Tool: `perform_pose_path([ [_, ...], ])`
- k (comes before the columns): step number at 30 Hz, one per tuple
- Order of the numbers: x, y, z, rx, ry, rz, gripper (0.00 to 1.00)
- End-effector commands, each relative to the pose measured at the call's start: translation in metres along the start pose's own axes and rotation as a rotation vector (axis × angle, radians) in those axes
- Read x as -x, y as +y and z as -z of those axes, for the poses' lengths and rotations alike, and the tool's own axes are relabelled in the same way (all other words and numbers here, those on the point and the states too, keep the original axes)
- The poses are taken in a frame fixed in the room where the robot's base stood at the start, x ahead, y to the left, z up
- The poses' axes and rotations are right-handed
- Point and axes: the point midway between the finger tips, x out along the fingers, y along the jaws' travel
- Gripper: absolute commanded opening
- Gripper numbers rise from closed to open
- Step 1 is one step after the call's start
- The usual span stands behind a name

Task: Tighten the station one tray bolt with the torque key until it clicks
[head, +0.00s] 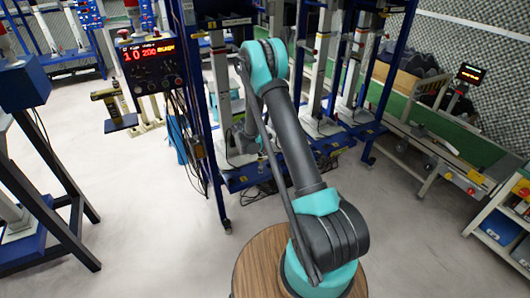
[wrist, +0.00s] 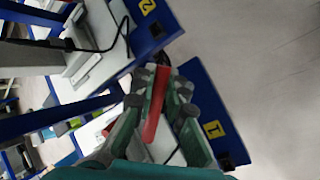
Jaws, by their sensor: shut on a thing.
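The torque key (wrist: 155,106), a red bar with a dark end, is between the green and black fingers of my gripper (wrist: 160,92) in the wrist view. My gripper is shut on it. The station one tray (wrist: 196,82) is a blue block with a yellow label reading 1, just right of and below the fingers. A small black fitting (wrist: 227,160) sits near its lower end; I cannot tell whether this is the bolt. The key's tip and any contact with the tray are unclear. In the head view my arm hides the gripper and key.
A second blue tray (wrist: 157,22) labelled 2 lies at the upper part of the wrist view, with a black cable beside it. In the head view, blue frame posts (head: 205,130) surround the stations. A red-lit display (head: 148,52) hangs left.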

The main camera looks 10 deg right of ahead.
Motion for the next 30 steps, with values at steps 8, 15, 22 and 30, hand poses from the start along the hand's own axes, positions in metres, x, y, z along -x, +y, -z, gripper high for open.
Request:
perform_pose_path([
  [8,-0.003,-0.001,0.001,0.000,0.000,0.000,0.00],
  [15,-0.006,-0.003,0.002,0.000,0.000,0.000,0.00],
  [22,-0.009,-0.005,0.003,0.000,0.000,0.000,0.00],
  [30,-0.013,-0.008,0.004,0.000,0.000,0.000,0.00],
])
